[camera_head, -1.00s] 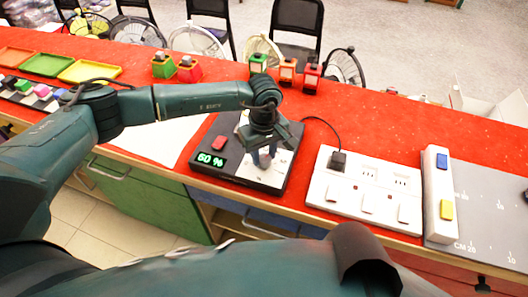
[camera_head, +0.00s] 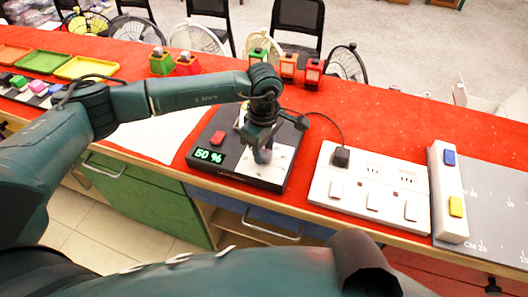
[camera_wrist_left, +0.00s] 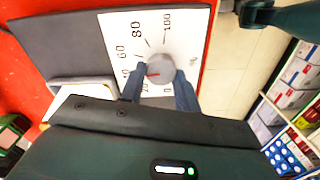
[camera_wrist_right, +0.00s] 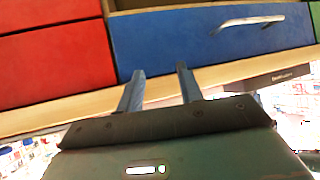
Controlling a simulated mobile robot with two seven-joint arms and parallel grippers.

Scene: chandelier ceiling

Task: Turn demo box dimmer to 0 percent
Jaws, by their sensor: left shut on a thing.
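The black demo box (camera_head: 240,175) sits on the red counter, with a red button (camera_head: 217,138) and a green display (camera_head: 209,155) that reads 50 %. Its white dial plate (camera_wrist_left: 135,25) carries a printed percent scale and a round grey knob (camera_wrist_left: 160,68) with a red mark. The mark points left in the left wrist view, toward the partly covered middle-low numbers. My left gripper (camera_head: 262,153) reaches down over the box, its fingers shut on the knob's two sides. My right gripper (camera_wrist_right: 160,85) is open and empty, before the drawer fronts below the counter.
A white socket panel (camera_head: 368,190) with a black plug (camera_head: 341,157) stands right of the box. A white switch block (camera_head: 449,190) is farther right. Coloured trays (camera_head: 86,68) and small lamp blocks are at the back. A blue drawer (camera_wrist_right: 210,38) faces my right gripper.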

